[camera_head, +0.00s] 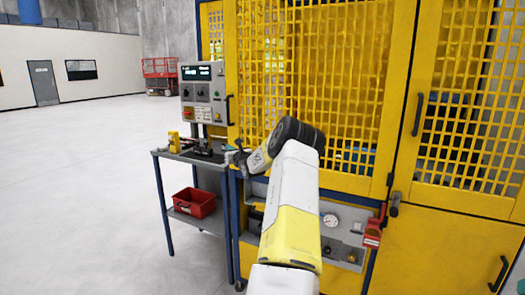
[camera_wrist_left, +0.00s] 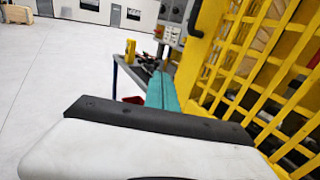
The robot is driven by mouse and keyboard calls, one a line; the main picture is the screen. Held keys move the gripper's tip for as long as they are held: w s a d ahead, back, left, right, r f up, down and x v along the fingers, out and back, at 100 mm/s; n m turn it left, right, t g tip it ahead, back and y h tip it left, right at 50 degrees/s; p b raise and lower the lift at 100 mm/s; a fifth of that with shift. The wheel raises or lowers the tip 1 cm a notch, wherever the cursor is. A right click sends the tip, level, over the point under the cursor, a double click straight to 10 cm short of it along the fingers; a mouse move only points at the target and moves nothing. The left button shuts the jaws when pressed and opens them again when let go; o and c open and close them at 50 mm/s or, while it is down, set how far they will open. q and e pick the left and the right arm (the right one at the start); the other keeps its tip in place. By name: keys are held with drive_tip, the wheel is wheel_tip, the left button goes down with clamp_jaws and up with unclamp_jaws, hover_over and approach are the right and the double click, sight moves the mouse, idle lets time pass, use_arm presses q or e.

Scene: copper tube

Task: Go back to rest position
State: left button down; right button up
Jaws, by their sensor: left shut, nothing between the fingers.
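My left arm reaches up the middle of the head view in front of a yellow mesh-fronted machine (camera_head: 315,75). Its wrist bends to the left, and my left gripper (camera_head: 240,158) is at the right end of a small side table (camera_head: 175,153). The gripper is small and dark here; it is shut and empty. In the left wrist view, the white and black wrist housing fills the lower part, and a teal bar (camera_wrist_left: 162,92) sticks out beyond it. My right gripper is not in view. I see no copper tube.
A control panel (camera_head: 203,95) stands behind the table. A yellow object (camera_head: 174,141) is on the table top, and a red bin (camera_head: 194,203) is on the lower shelf. The machine's door handle (camera_head: 418,114) juts out. Open floor (camera_head: 80,200) is on the left.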

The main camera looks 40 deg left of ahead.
use_arm(q)
drive_tip(key=shift+s+d, duration=0.15)
drive_tip(key=shift+s, duration=0.4)
drive_tip(key=shift+r, duration=0.1)
drive_tip(key=s+d+r+n+g+h, duration=0.3)
drive_tip(key=s+d+r+n+g, duration=0.3)
drive_tip(key=s+d+n, duration=0.6)
drive_tip(key=s+d+n+t+h, duration=0.1)
drive_tip(key=s+d+n+h, duration=0.2)
drive_tip(key=d, duration=1.4)
drive_tip(key=s+d+n+t+h, duration=0.2)
drive_tip(key=s+d+h, duration=0.5)
drive_tip(key=d, duration=1.1)
drive_tip(key=s+d+n+t+h, duration=0.1)
drive_tip(key=s+d+n+h, duration=0.4)
drive_tip(key=d, duration=1.3)
drive_tip(key=s, duration=0.3)
drive_tip(key=shift+d+r+t+h, duration=0.15)
drive_tip(key=shift+r+t+h, duration=0.15)
drive_tip(key=shift+t, duration=0.1)
